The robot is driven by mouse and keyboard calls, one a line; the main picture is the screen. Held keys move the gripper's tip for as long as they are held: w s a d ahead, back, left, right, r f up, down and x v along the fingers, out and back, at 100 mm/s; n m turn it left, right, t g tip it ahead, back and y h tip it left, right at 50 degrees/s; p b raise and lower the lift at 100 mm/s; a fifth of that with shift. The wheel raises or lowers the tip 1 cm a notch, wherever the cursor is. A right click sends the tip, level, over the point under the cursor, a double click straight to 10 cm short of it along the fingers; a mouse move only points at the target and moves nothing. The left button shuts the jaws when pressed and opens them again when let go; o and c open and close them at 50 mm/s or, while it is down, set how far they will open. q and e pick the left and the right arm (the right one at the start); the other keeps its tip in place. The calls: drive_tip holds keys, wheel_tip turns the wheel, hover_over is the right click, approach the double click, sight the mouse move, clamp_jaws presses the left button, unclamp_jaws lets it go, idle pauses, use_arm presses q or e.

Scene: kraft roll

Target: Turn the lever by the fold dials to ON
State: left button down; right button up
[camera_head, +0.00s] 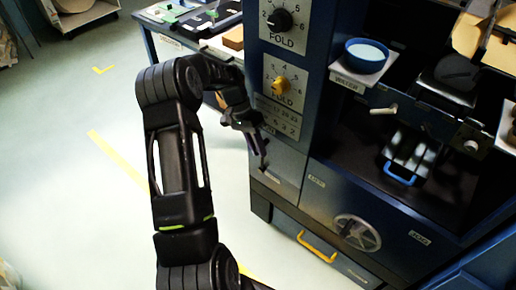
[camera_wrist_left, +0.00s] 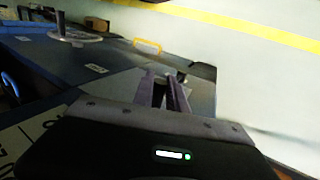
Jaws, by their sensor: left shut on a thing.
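My left gripper (camera_head: 264,165) is at the machine's front, just below the fold dials. Its fingers are close together in the left wrist view (camera_wrist_left: 168,92), shut on the lever. The lever is mostly hidden by my fingers; a small dark tip (camera_wrist_left: 183,76) shows beside them. Lettering near my gripper is partly covered, so the lever's setting cannot be read. My right gripper is not in view.
Right of the column, a blue bowl (camera_head: 366,52) stands on a small shelf. Below are a spoked handwheel (camera_head: 357,233) and a yellow drawer handle (camera_head: 317,247). A table (camera_head: 190,38) stands behind my left arm. The floor at left is open.

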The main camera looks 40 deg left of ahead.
use_arm(q)
drive_tip(key=shift+s+a+f, duration=0.15)
drive_tip(key=shift+f, duration=0.1)
drive_tip(key=c, duration=1.5)
unclamp_jaws()
drive_tip(key=shift+o, duration=0.9)
drive_tip(key=shift+r, duration=0.1)
drive_tip(key=shift+r, duration=0.1)
drive_tip(key=v, duration=0.7)
drive_tip(key=shift+a+r, duration=0.15)
drive_tip(key=shift+r, duration=0.1)
